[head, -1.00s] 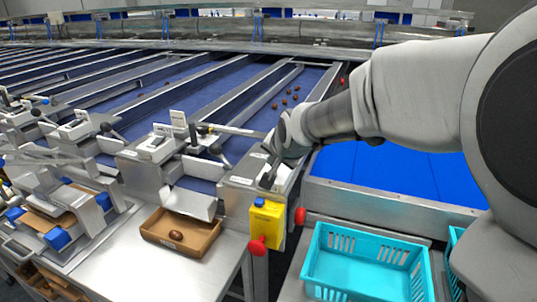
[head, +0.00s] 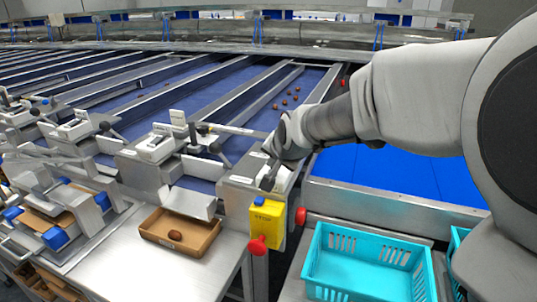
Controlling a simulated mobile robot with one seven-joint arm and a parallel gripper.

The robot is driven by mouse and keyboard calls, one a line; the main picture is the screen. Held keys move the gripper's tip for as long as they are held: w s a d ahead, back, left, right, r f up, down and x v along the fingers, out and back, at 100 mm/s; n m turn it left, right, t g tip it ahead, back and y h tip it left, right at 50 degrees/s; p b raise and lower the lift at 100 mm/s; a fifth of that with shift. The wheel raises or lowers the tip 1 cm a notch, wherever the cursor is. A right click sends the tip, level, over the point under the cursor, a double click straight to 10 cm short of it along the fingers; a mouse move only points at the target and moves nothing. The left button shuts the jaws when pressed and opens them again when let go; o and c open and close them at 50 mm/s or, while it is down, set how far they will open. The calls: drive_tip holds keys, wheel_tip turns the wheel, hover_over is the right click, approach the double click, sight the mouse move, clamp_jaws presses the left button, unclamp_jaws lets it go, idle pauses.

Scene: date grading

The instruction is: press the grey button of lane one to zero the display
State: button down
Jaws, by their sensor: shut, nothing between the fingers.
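My gripper (head: 268,184) is shut and empty. It points down at the top of the lane-end housing (head: 241,184) at the near end of the right-hand lane. Its fingertips are at or just above the white panel on that housing. I cannot tell whether they touch it. The grey button and the display are not made out; my gripper and wrist cover much of that panel.
A yellow box (head: 267,222) with a blue top stands just in front of the housing, near my fingertips. A turquoise crate (head: 318,258) is at the lower right. Several dates (head: 290,98) lie on the lane.

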drive_tip(key=shift+f, duration=0.3)
drive_tip(key=shift+r, duration=0.15)
idle(0.4)
drive_tip(key=shift+r, duration=0.75)
drive_tip(key=shift+r+p, duration=0.1)
drive_tip(key=shift+p, duration=0.2)
wheel_tip(320, 180, up, 5)
drive_tip(key=p, duration=0.3)
drive_tip(key=s+d+n+g+h, duration=0.1)
drive_tip(key=s+d+n, duration=0.2)
drive_tip(key=s, duration=1.1)
drive_tip(key=s+d+n+g+h+p, duration=0.1)
drive_tip(key=s+d+n+g, duration=0.1)
drive_tip(key=s+d, duration=0.6)
drive_tip(key=s+n, duration=0.1)
drive_tip(key=s, duration=0.6)
drive_tip(key=shift+f, duration=0.4)
